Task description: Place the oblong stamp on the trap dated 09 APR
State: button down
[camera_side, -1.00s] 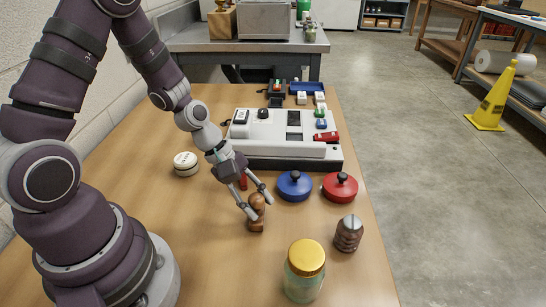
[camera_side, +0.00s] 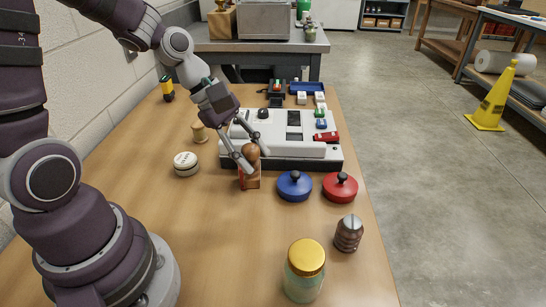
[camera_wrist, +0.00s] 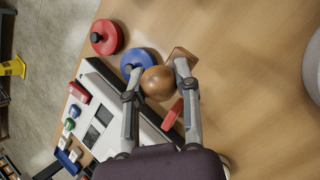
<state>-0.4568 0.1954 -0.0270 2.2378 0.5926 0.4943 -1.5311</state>
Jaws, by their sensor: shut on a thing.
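My gripper (camera_side: 257,161) is shut on a brown wooden stamp (camera_side: 251,151) with a round knob and a block base. It holds the stamp in front of the white machine. In the wrist view the knob (camera_wrist: 157,84) sits between the two fingers, and part of the base (camera_wrist: 180,54) shows beyond the right fingertip. I cannot tell for sure whether the base is clear of the table. A small red object (camera_wrist: 172,113) lies by the right finger in the wrist view. I can make out no trap with a readable date.
A white machine (camera_side: 270,150) stands behind the stamp. A blue knobbed disc (camera_side: 295,188) and a red one (camera_side: 341,189) are to the right. A gold-lidded jar (camera_side: 305,270) and a dark ribbed pot (camera_side: 348,235) stand nearer. A white tin (camera_side: 186,163) is left. The front middle is clear.

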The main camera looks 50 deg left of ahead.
jog(key=a+n+t+y, duration=0.2)
jog(key=a+n+y, duration=0.2)
jog(key=a+n, duration=0.75)
jog(key=n+y, duration=0.4)
jog(key=n, duration=0.2)
send_over(184, 158)
jog(key=shift+m+g, duration=0.25)
jog(key=shift+g, duration=0.05)
notch_tip(184, 158, down, 6)
jog(key=shift+f, duration=0.1)
jog(key=c, duration=0.8)
grip_release()
jog(key=shift+f, duration=0.1)
